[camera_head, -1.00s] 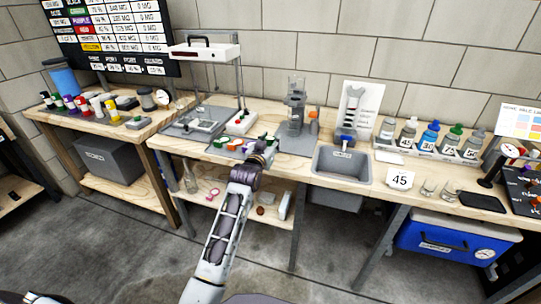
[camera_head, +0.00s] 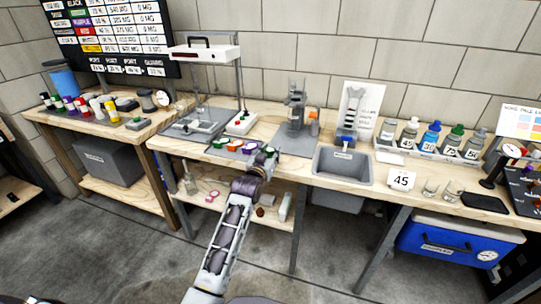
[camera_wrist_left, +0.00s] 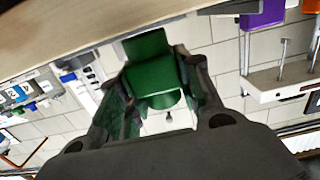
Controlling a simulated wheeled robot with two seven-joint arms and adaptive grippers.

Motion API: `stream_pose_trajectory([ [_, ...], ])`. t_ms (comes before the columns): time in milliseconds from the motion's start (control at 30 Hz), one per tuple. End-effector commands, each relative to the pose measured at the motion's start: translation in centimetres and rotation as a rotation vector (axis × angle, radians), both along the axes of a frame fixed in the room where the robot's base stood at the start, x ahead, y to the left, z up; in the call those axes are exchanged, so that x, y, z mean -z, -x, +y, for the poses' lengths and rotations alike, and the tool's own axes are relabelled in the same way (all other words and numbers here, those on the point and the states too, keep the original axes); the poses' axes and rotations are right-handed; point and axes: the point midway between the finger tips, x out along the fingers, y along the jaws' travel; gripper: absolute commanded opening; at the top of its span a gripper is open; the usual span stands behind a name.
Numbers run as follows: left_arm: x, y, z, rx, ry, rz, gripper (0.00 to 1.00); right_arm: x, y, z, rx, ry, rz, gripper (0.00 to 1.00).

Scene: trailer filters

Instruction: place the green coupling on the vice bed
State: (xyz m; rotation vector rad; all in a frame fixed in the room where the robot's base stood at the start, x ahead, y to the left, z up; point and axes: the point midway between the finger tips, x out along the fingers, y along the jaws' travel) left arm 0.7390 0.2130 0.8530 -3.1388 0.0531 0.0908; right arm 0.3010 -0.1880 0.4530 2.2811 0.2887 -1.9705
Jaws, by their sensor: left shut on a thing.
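The green coupling (camera_wrist_left: 150,70) is between the two fingers of my left gripper (camera_wrist_left: 152,100), which is shut on it. In the head view, the left gripper (camera_head: 262,162) is at the front edge of the bench with the green coupling (camera_head: 268,150) at its tip. A grey upright device (camera_head: 297,105), which looks like the vice, stands on a grey plate behind and to the right of the gripper. I cannot make out its bed clearly. My right gripper is not in view.
Green, purple and other coloured pieces (camera_head: 235,146) lie on a grey mat left of the gripper. A grey sink (camera_head: 343,166) is to the right. A stand with a white top (camera_head: 204,52) rises behind. Numbered bottles (camera_head: 431,138) stand at the back right.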

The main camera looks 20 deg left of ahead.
Motion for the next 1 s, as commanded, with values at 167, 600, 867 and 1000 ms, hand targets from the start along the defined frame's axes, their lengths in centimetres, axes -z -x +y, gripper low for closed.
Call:
stream_pose_trajectory([
  [167, 0.27, 0.0, 0.0, 0.0, 0.0, -0.002, 0.11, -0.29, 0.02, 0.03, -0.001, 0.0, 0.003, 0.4],
  [600, 0.52, 0.0, -0.01, 0.0, 0.0, -0.001, 0.43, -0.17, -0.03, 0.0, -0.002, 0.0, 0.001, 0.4],
  [867, 0.52, 0.0, 0.0, 0.0, 0.0, -0.001, 0.56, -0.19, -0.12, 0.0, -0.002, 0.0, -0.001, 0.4],
  [1000, 0.5, 0.0, 0.0, 0.0, 0.0, -0.001, 0.56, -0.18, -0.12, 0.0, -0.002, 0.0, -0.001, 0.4],
])
